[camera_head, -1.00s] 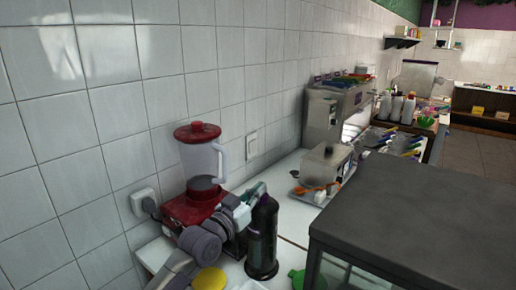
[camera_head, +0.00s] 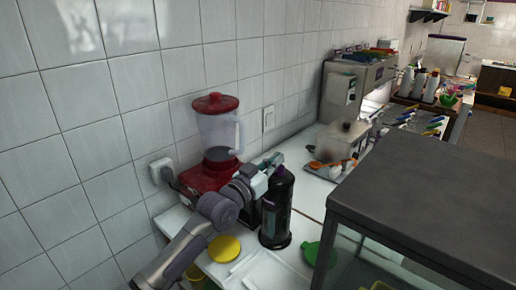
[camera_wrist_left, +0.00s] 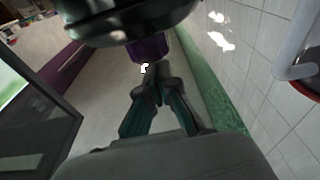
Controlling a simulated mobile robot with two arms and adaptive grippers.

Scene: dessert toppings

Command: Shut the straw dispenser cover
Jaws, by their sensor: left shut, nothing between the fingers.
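A tall dark cylinder (camera_head: 276,215) stands upright on the white counter; it looks like the straw dispenser, but I cannot see straws or tell how its cover stands. My left gripper (camera_head: 272,164) is at the cylinder's top, on the side toward the blender. In the left wrist view my left gripper (camera_wrist_left: 152,78) has its fingertips together with nothing between them. A dark rounded part (camera_wrist_left: 130,22) with a purple piece (camera_wrist_left: 148,48) is just beyond the tips; I cannot tell if they touch. My right gripper is not in view.
A red blender (camera_head: 215,135) stands behind my left arm against the tiled wall. A yellow lid (camera_head: 224,248) and a white tray (camera_head: 262,272) lie in front. A dark-topped glass case (camera_head: 430,205) fills the right. A grey machine (camera_head: 345,90) stands further back.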

